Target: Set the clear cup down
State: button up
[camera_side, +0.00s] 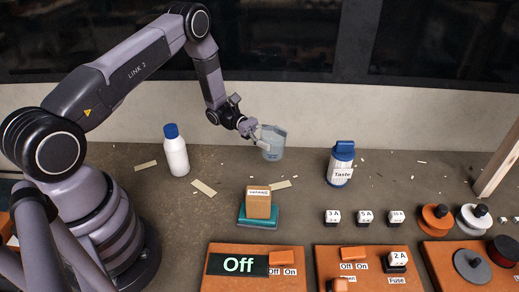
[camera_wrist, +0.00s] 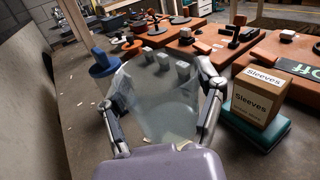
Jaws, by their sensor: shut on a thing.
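The clear cup (camera_side: 272,147) is a bluish see-through tumbler near the back of the worktop in the side view. My gripper (camera_side: 257,134) is shut on it from the left, near its upper part. In the wrist view the clear cup (camera_wrist: 160,105) fills the space between the two fingers of my gripper (camera_wrist: 163,90), one finger on each side. The cup looks close to upright, slightly tilted at most. I cannot tell whether its base touches the worktop or hangs just above it.
A white bottle with blue cap (camera_side: 176,150) stands left, a Taste bottle (camera_side: 341,164) right. A Sleeves box (camera_side: 258,203) sits on a teal base (camera_side: 242,218) in front. Orange panels (camera_side: 215,252) line the front. The worktop around the cup (camera_side: 300,195) has only small scraps.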

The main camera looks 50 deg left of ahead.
jog(key=d+f, duration=0.1)
jog(key=w+d+f, duration=0.1)
jog(key=d+f, duration=0.1)
jog(key=w+d+f, duration=0.1)
jog(key=f, duration=0.1)
jog(key=shift+w+d+f, duration=0.2)
jog(key=shift+w, duration=0.05)
jog(key=shift+f, duration=2.15)
jog(key=shift+f, duration=0.2)
jog(key=o, duration=0.9)
jog(key=shift+r, duration=0.1)
